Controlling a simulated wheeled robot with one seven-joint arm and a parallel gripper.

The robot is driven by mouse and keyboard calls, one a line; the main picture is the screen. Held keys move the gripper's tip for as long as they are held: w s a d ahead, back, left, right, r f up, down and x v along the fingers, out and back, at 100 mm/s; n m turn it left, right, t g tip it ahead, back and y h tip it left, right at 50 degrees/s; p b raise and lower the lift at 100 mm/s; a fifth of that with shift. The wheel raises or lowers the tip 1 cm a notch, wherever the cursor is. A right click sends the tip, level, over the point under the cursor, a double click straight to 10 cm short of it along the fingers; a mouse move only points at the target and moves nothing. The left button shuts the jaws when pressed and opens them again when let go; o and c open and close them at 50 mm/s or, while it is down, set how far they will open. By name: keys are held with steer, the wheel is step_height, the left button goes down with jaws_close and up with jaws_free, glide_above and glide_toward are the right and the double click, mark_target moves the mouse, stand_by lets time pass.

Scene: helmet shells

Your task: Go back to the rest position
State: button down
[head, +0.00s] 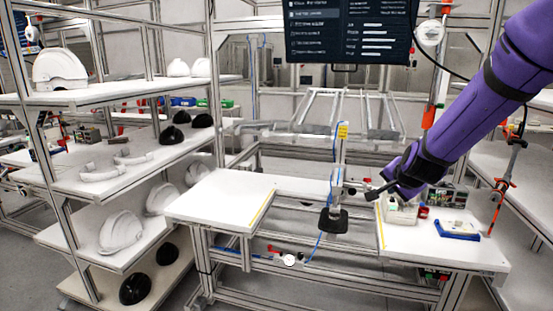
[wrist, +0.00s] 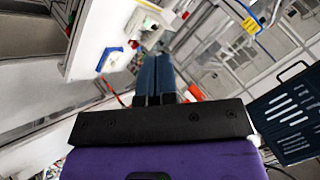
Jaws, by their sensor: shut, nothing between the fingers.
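My purple arm comes in from the upper right in the head view. My gripper (head: 374,192) is at its lower left end, above the right part of the workbench (head: 455,254). In the wrist view the two dark fingers of my gripper (wrist: 153,60) lie side by side, shut, with nothing seen between them. No helmet is in or touching the gripper.
A shelf rack at the left holds a white helmet shell (head: 60,70) and black shells (head: 135,288). A clamp stand (head: 335,218) rises mid-bench, close left of my gripper. A dark screen (head: 350,32) hangs above.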

steer(key=s+a+r+n+y, duration=0.1)
steer(key=s+a+r+n, duration=0.15)
steer(key=s+r, duration=0.45)
steer(key=s+r+n+g, duration=0.2)
steer(key=s+r+n, duration=0.1)
steer(key=s, duration=1.1)
steer(key=s+d+r+n+g, duration=0.1)
steer(key=s+n, duration=0.4)
steer(key=s, duration=1)
steer(key=shift+d+r+g, duration=0.3)
steer(key=shift+r+g, duration=0.3)
steer(key=shift+r, duration=0.35)
